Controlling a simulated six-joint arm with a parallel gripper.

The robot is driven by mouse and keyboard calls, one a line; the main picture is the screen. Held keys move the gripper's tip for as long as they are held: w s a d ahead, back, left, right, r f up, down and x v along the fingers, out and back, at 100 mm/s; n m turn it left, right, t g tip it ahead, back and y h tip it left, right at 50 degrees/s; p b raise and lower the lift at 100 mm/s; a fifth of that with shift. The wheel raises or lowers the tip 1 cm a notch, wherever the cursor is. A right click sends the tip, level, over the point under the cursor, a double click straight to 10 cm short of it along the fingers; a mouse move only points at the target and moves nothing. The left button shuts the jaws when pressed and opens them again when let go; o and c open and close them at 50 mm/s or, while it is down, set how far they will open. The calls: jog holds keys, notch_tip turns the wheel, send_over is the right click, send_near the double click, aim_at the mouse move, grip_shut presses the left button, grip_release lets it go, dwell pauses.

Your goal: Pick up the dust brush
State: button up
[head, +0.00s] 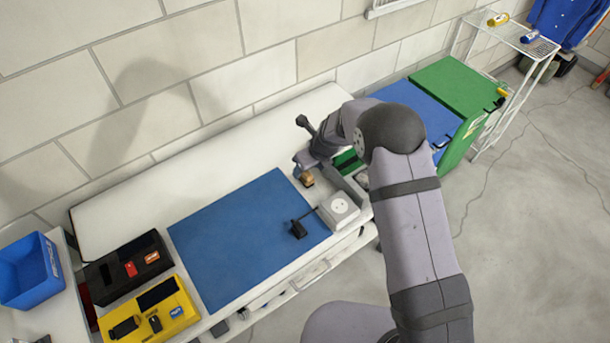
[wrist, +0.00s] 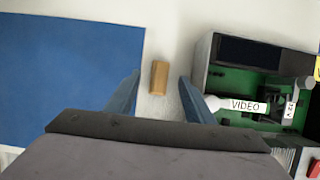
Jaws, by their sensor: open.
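A small wooden-topped block, which looks like the dust brush (wrist: 159,78), lies on the pale worktop in the wrist view. In the head view the brush (head: 307,179) shows as a small brown piece right beside my gripper (head: 301,170). My gripper (wrist: 160,80) is open, with one blue finger on each side of the brush and visible gaps between. The fingers do not appear to touch it. Any bristles under the block are hidden, and I cannot tell the height of the fingertips over the worktop.
A grey case with a green inside (wrist: 260,85) stands close right of the fingers. A blue mat (head: 240,240) lies left. A white socket box (head: 339,208) and black plug (head: 298,229) sit near the front edge. Black (head: 128,268) and yellow (head: 150,315) cases stand far left.

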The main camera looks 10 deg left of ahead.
jog(key=shift+p+x, duration=0.4)
jog(key=shift+x, duration=1.6)
jog(key=c, duration=1.1)
